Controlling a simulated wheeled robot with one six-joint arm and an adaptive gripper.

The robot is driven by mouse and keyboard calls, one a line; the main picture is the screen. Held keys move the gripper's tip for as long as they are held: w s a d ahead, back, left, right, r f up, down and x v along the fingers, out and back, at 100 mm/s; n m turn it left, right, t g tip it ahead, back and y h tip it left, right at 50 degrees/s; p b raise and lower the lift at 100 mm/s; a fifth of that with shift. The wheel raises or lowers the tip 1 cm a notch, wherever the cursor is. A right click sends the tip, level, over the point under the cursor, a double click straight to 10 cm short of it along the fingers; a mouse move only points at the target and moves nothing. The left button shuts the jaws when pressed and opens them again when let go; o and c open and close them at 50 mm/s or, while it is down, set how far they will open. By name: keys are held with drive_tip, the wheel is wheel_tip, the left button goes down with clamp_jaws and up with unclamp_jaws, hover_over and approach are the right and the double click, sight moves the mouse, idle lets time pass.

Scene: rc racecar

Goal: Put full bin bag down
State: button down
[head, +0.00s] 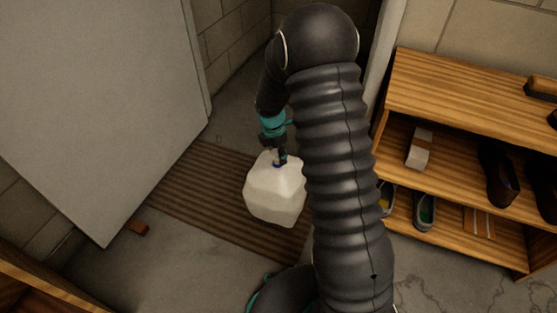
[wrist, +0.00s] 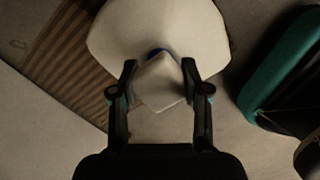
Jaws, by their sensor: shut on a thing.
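The full bin bag (head: 274,190) is a bulging off-white bag with a blue band at its neck. In the head view it is below my gripper (head: 279,158), over the brown striped mat. I cannot tell whether its bottom touches the mat. In the wrist view the bag (wrist: 160,30) fills the top middle. My gripper (wrist: 158,80) is shut on the bag's gathered top, one finger on each side of it. My dark ribbed arm hides part of the scene right of the bag.
The striped mat (head: 185,195) lies on the concrete floor. A wooden shoe rack (head: 455,90) with shoes stands at right. Bare floor (head: 140,265) shows at lower left.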

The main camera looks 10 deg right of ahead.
sight(278, 181)
drive_tip(key=shift+f, duration=1.5)
drive_tip(key=c, duration=0.6)
unclamp_jaws()
drive_tip(key=shift+o, duration=0.2)
